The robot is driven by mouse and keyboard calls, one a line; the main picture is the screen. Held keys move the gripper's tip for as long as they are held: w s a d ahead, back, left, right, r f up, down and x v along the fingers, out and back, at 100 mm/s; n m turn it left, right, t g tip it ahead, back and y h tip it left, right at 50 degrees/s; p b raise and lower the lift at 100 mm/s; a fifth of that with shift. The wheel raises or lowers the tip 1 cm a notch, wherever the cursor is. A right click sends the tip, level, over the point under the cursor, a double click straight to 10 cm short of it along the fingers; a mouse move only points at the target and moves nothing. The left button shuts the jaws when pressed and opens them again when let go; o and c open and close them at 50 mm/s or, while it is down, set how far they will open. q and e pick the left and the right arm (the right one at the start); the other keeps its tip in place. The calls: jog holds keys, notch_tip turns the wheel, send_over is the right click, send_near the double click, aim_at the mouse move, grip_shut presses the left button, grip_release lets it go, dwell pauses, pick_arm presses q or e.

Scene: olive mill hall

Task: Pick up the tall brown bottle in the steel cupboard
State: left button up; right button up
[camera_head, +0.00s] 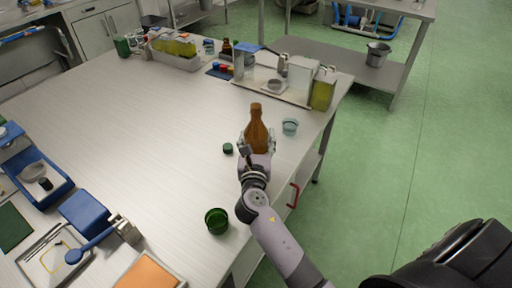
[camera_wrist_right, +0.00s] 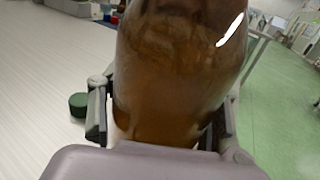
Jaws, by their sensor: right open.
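The tall brown bottle (camera_head: 257,133) stands upright near the right edge of a long light worktop (camera_head: 150,130), not inside a cupboard. My right gripper (camera_head: 257,147) is at its lower body, with the fingers on either side. In the right wrist view the bottle (camera_wrist_right: 175,70) fills the middle, between the open fingers of my right gripper (camera_wrist_right: 165,130). Whether a finger touches the glass I cannot tell. The bottle's base is hidden behind the gripper. My left gripper is not in view.
A light blue cup (camera_head: 290,126) stands just right of the bottle, and a small green cap (camera_head: 228,148) lies to its left. A green cup (camera_head: 216,220) is nearer the front.

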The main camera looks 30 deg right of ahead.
grip_shut()
dwell(0.6)
jog(key=shift+r, duration=0.1)
dwell(0.3)
